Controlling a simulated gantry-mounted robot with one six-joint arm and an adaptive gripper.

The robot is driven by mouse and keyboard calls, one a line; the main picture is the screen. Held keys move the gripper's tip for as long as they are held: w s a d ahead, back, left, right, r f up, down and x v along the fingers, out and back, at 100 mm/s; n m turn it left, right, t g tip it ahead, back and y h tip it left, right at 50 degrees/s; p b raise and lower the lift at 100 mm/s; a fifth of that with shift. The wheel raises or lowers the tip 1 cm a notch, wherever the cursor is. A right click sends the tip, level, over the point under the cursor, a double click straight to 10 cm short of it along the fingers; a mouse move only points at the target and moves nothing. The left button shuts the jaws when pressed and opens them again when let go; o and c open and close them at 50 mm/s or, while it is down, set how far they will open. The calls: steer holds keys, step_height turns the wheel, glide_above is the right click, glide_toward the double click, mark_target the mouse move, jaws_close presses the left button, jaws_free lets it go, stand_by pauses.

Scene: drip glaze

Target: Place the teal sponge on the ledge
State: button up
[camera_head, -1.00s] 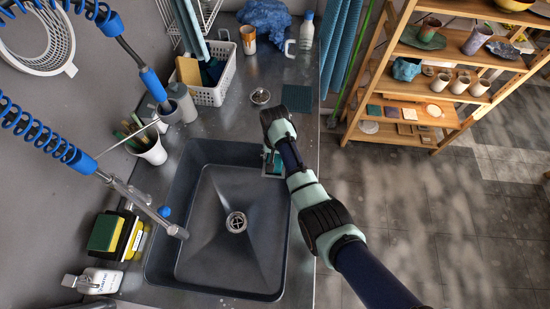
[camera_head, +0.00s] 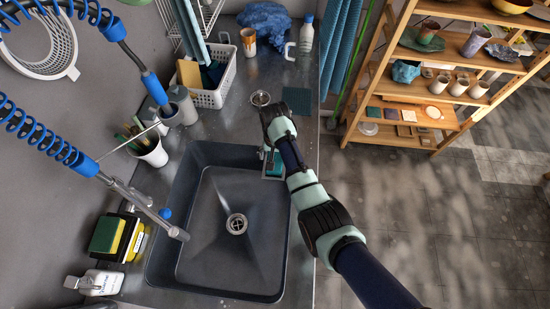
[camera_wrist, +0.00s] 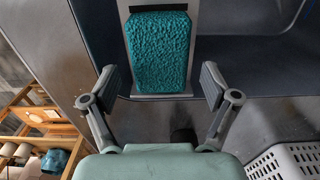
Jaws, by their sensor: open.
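The teal sponge (camera_wrist: 158,50) lies in a narrow grey metal holder (camera_wrist: 194,40) at the sink's edge in the wrist view. In the head view, the teal sponge (camera_head: 275,164) shows partly at the sink's upper right corner, beside my gripper (camera_head: 267,154). In the wrist view, my gripper (camera_wrist: 160,85) is open, one finger on each side of the sponge's near end, with gaps on both sides. It holds nothing. I cannot tell which surface is the ledge.
The dark sink basin (camera_head: 215,220) opens beside the holder. A wooden shelf (camera_head: 432,142) with pottery stands to the right.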

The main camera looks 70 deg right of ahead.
mark_target(275, 159)
step_height(275, 159, up, 10)
steer(key=p, duration=0.1)
steer(key=shift+f+p, duration=0.15)
steer(key=shift+p, duration=0.15)
steer(key=w+a+r+n+t+h, duration=0.1)
steer(key=w+a+r+n+t, duration=0.15)
steer(key=w+a, duration=0.4)
steer(key=w+a+r+n+t+h, duration=0.1)
steer(key=w+a+r+n+t, duration=0.15)
steer(key=a, duration=0.65)
steer(key=w+a+r+n+t+h, duration=0.1)
steer(key=w+a+r+n+t, duration=0.15)
steer(key=w+a+n, duration=0.4)
steer(key=s+a+r+n+t+y, duration=0.1)
steer(key=s+a+r+n+t, duration=0.1)
steer(key=a+r, duration=0.4)
steer(key=s+a+r+n+t+y, duration=0.2)
steer(key=a+r, duration=0.4)
steer(key=a, duration=0.8)
steer(key=shift+s+t, duration=0.65)
steer(key=shift+s, duration=0.4)
